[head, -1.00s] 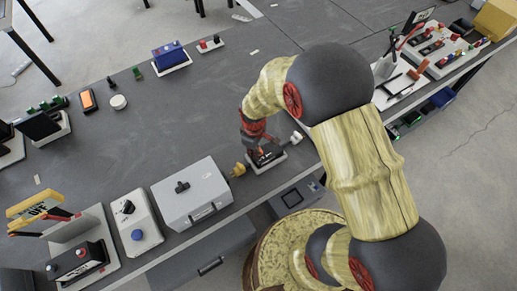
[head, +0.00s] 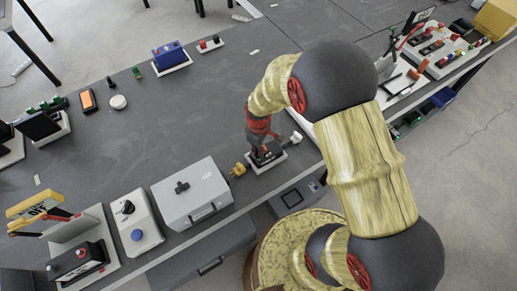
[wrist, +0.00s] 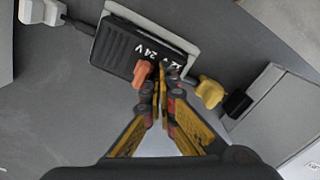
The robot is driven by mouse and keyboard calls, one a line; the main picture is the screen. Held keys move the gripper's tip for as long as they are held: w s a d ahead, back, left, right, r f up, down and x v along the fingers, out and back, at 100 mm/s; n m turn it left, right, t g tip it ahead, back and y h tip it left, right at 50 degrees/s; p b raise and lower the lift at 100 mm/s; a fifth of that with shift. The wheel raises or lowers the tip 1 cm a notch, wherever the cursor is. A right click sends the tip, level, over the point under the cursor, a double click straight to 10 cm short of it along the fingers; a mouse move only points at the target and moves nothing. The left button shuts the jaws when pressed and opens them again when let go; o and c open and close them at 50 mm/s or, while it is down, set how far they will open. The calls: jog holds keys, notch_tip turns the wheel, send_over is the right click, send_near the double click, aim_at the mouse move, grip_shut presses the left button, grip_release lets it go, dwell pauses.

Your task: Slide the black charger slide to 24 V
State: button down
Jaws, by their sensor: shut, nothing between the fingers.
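The black charger (head: 278,158) sits on a white base near the table's front edge. In the wrist view the charger (wrist: 117,45) has a ribbed body and white voltage lettering. "24 V" is readable and another label, partly hidden by the fingers, looks like 12 V. An orange slide knob (wrist: 142,75) stands on the charger's edge, below the 24 V lettering in the picture. My gripper (wrist: 160,68) is shut and empty, its fingertips just right of the knob; I cannot tell if they touch it. In the head view my gripper (head: 264,150) is over the charger and hides much of it.
A yellow plug (head: 238,170) lies left of the charger and a white plug (head: 296,138) to its right. A grey box (head: 205,200) stands further left. The table behind the charger is mostly clear.

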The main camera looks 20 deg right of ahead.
jog(key=shift+s+a, duration=0.1)
jog(key=shift+a, duration=0.25)
jog(key=shift+a, duration=0.25)
jog(key=shift+s+r+p, duration=0.1)
jog(key=shift+r+p, duration=2.55)
jog(key=shift+r, duration=0.9)
